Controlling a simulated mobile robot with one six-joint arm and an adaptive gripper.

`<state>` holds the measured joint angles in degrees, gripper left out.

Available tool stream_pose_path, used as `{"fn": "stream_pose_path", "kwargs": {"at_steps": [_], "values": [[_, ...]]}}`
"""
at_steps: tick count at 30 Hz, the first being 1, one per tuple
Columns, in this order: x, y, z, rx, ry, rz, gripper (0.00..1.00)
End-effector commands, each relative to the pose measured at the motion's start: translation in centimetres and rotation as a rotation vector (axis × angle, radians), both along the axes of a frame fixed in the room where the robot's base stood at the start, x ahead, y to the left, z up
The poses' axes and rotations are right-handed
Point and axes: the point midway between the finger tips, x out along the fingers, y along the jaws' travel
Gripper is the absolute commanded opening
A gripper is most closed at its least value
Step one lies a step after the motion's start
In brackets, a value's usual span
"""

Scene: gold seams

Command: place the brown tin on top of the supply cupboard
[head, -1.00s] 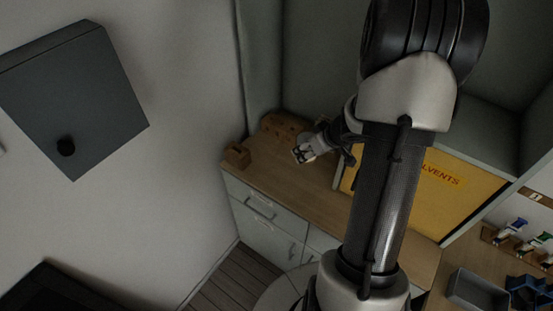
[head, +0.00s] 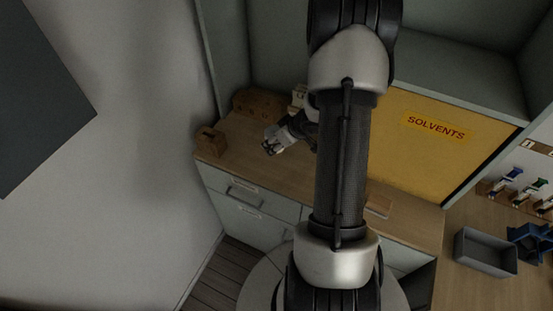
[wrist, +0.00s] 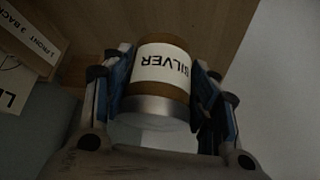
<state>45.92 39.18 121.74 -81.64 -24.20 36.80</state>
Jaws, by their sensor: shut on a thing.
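The brown tin (wrist: 177,52) is between the fingers of my gripper (wrist: 163,78) in the wrist view. It has a white label reading "SILVER", upside down in this view, and a grey metal band at its near end. My gripper is shut on it, one finger on each side. In the head view my gripper (head: 272,142) is over the wooden counter, left of my arm; the tin cannot be made out there. No label in view names a supply cupboard. A dark grey box-shaped unit (head: 35,105) at the left wall is partly cut off.
The wooden counter (head: 240,160) has grey drawers (head: 245,193) below. A small brown block (head: 209,142) and a longer brown holder (head: 257,102) stand on it. A yellow "SOLVENTS" panel (head: 415,160) stands behind my arm. A grey tray (head: 486,252) is at right.

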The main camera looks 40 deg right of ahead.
Motion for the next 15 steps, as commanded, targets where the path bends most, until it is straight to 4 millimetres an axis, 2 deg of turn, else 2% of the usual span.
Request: {"fn": "stream_pose_path", "kwargs": {"at_steps": [1,8,12,15], "values": [[0.0,0.0,-0.9,0.001,-0.001,-0.001,0.24],[0.1,0.0,-2.3,0.000,-0.001,0.000,0.24],[0.0,0.0,-4.7,0.001,0.000,0.001,0.24],[0.1,0.0,-5.6,-0.001,-0.002,-0.001,0.24]]}}
